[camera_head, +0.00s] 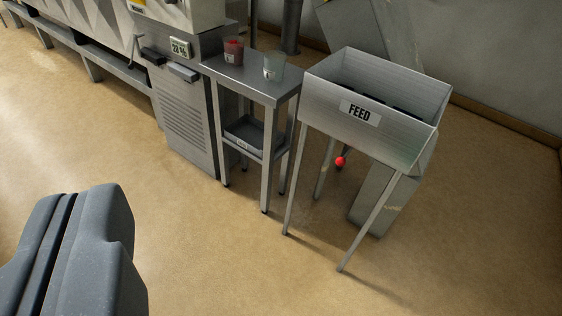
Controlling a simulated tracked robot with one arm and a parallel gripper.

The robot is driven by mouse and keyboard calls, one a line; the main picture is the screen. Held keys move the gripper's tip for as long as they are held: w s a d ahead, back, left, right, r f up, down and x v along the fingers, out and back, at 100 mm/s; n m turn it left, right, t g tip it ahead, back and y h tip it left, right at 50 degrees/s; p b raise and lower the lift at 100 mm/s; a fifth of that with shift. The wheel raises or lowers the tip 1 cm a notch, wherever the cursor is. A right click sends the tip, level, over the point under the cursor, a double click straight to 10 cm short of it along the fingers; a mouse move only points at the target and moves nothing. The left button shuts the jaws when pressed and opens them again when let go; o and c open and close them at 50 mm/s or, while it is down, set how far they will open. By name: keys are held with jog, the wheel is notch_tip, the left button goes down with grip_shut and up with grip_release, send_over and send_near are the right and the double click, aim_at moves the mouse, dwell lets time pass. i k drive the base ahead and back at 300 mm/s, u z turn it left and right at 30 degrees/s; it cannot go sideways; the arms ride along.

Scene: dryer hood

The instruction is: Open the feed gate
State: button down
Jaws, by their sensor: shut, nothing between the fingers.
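A metal feed hopper (330,108) labelled FEED stands on thin legs at the right. A small red ball knob (340,161) shows below the hopper, between its legs. The gate itself and most of the lever behind the knob are hidden or too small to tell. My gripper (72,197) is at the lower left, dark grey, shut and empty. It is well apart from the hopper and the knob, with open floor between them in the picture.
A small steel table (245,75) left of the hopper carries a red-filled cup (233,51) and a clear cup (273,66), with a tray (244,135) on its lower shelf. A grey machine cabinet (185,115) stands beside it. The tan floor (210,245) in front is clear.

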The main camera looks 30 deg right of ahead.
aim_at(340, 162)
jog(key=u, duration=2.05)
jog(key=k, duration=1.9)
jog(key=z, duration=1.9)
jog(key=i, duration=0.55)
jog(key=z, duration=0.05)
